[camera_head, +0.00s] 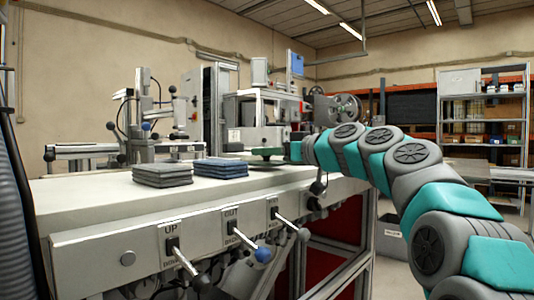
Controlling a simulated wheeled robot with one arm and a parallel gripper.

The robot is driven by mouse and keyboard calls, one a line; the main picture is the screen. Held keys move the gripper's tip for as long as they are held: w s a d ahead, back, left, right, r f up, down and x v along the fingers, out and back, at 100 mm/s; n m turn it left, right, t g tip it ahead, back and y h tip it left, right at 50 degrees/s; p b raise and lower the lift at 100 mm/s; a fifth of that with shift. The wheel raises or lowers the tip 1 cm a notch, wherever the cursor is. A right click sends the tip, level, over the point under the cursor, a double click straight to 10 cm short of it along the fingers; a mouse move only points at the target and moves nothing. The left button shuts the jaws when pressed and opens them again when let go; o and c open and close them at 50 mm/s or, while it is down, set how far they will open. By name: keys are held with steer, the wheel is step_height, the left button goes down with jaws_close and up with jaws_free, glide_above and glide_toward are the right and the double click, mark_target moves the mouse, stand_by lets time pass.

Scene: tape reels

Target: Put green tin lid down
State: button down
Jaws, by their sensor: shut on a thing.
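The green tin lid (266,152) shows as a small, thin green shape over the far right part of the white bench top (95,200). My arm reaches in from the right, and my gripper (281,151) is at the lid's right side, shut on it. The fingers are small and partly lost against the machine behind. I cannot tell whether the lid touches the bench top or is held just above it.
Two stacks of folded cloths, one grey (162,176) and one blue (220,169), lie on the bench left of my gripper. A grey machine (258,115) stands behind the lid. Levers with knobs (262,254) stick out from the bench front. The bench's near left top is clear.

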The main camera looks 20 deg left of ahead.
steer(key=c, duration=0.6)
jaws_free()
steer(key=shift+o, duration=0.2)
steer(key=shift+r+p, duration=0.55)
steer(key=shift+p, duration=0.15)
steer(key=b+v, duration=0.1)
steer(key=v, duration=1.1)
steer(key=shift+r, duration=0.1)
